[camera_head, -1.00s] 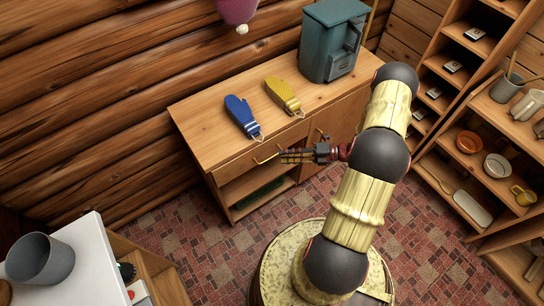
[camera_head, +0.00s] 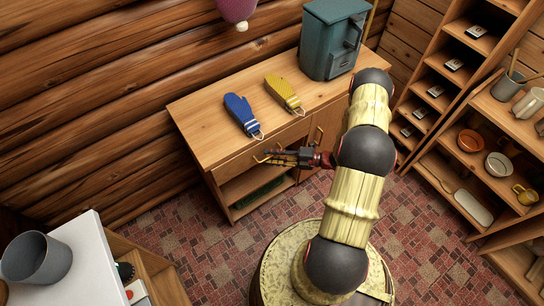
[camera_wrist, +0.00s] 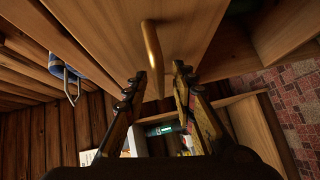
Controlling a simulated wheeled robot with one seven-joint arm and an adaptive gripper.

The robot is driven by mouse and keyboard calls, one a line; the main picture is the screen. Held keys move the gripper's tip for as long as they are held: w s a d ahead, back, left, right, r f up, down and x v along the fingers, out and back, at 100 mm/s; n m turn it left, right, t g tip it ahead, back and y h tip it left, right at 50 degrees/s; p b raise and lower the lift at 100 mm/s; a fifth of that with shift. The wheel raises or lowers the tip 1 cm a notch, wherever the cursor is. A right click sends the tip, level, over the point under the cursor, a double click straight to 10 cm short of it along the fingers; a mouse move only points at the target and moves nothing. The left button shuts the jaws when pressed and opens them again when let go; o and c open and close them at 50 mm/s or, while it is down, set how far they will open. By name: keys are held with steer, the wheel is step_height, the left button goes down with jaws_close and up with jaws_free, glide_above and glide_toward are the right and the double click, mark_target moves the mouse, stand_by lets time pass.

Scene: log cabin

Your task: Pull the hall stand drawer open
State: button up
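The wooden hall stand (camera_head: 190,110) stands against the log wall. Its drawer front (camera_head: 237,164) sits flush, so the drawer looks shut. A brass handle (camera_head: 261,159) is on the drawer front; it also shows in the wrist view (camera_wrist: 151,45). My gripper (camera_head: 270,156) is at the handle in the head view. In the wrist view my gripper (camera_wrist: 158,76) is open, with one finger on each side of the handle's lower part. I see a gap between the fingers and the handle; contact cannot be told.
An open shelf (camera_head: 236,187) is below the drawer. A shelf unit (camera_head: 440,150) stands right, a white-topped cabinet (camera_head: 80,270) lower left.

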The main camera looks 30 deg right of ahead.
steer(key=c, duration=0.3)
jaws_close()
stand_by(0.6)
